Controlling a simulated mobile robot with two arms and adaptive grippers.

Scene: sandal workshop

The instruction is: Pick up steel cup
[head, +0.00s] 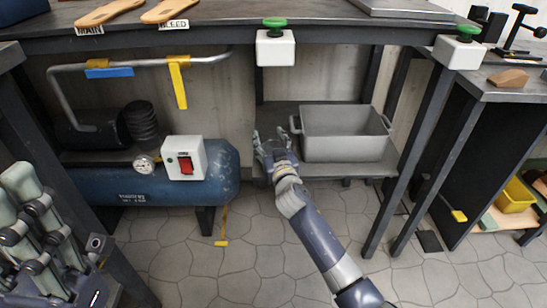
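I cannot make out a steel cup anywhere in the head view. My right gripper (270,138) reaches in over the lower shelf (278,115) under the bench, just left of a grey bin. Its fingers look spread, and no held object can be made out between them. It is small in the picture, and its palm hides part of the shelf. My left gripper (35,205) is large at the lower left edge, with its fingers pointing up and apart. I see nothing held in it.
The grey bin (345,148) with side handles stands close right of my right gripper. A blue compressor tank (130,187) with a red-switch box (185,158) is to the left. The bench top (220,30) overhangs the shelf. Bench legs stand at the right. A yellow bin (514,196) is far right.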

